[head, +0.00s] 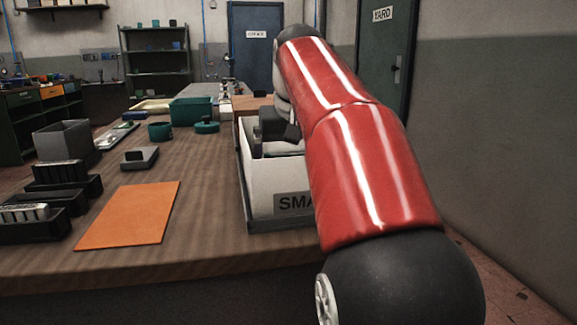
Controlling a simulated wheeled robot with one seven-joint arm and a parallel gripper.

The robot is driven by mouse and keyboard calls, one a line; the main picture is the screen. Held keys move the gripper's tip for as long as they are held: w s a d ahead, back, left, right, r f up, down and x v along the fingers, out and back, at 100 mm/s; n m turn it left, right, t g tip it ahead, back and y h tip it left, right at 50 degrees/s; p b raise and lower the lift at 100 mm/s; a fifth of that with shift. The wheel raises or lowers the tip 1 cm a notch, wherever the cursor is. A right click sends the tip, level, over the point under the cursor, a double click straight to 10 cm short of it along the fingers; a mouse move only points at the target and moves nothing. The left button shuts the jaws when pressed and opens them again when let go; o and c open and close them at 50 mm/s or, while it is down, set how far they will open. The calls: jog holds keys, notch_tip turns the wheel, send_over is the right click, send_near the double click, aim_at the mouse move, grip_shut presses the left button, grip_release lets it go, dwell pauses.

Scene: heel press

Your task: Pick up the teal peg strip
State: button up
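I cannot make out a teal peg strip for certain. Teal things stand farther back on the bench: a box (190,111), a small round pot (160,131) and a low round piece with a knob (207,126). My red arm crosses the right half of the head view. A dark part that seems to be my gripper (278,130) shows at or above the white bin (268,180), left of my arm. Its fingers are not clear, and my arm hides part of the bin.
An orange mat (130,215) lies at the bench front. Black holders with silver pieces (58,173) stand left of it, near a grey bin (66,142). A small grey block with a dark knob (139,158) sits behind the mat. Bare wood lies between mat and white bin.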

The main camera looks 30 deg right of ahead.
aim_at(288, 152)
jog(key=c, duration=0.5)
jog(key=shift+r+p, duration=0.5)
jog(key=shift+r, duration=4.5)
jog(key=shift+r, duration=0.1)
